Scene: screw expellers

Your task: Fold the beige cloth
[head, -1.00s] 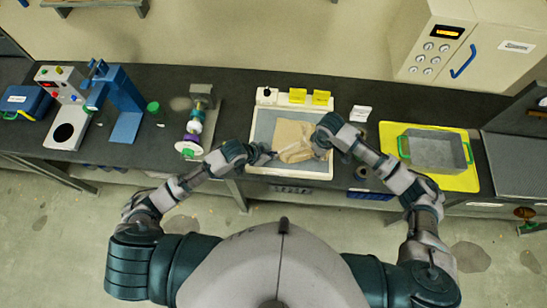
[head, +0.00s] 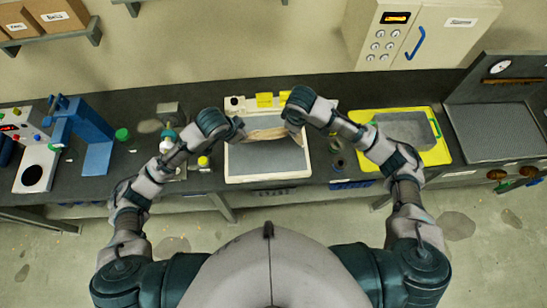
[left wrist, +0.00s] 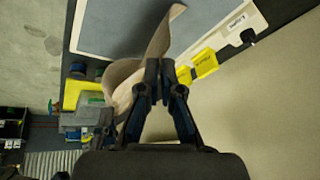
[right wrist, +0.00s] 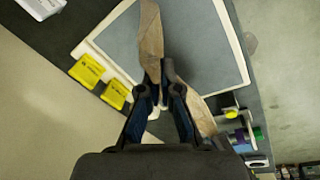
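The beige cloth (head: 266,134) hangs stretched between my two grippers above the white-rimmed grey tray (head: 232,175). My left gripper (head: 240,134) is shut on one end of it; in the left wrist view the cloth (left wrist: 158,45) runs up and curls to the side from between the fingertips (left wrist: 153,68). My right gripper (head: 290,122) is shut on the other end; in the right wrist view the cloth (right wrist: 152,40) extends from the closed fingertips (right wrist: 162,75). The cloth's middle is partly hidden in the head view by the hands.
A blue press (head: 92,130) and a control box are at left. A white cabinet (head: 430,30) stands behind. The tray's surface below the cloth is clear.

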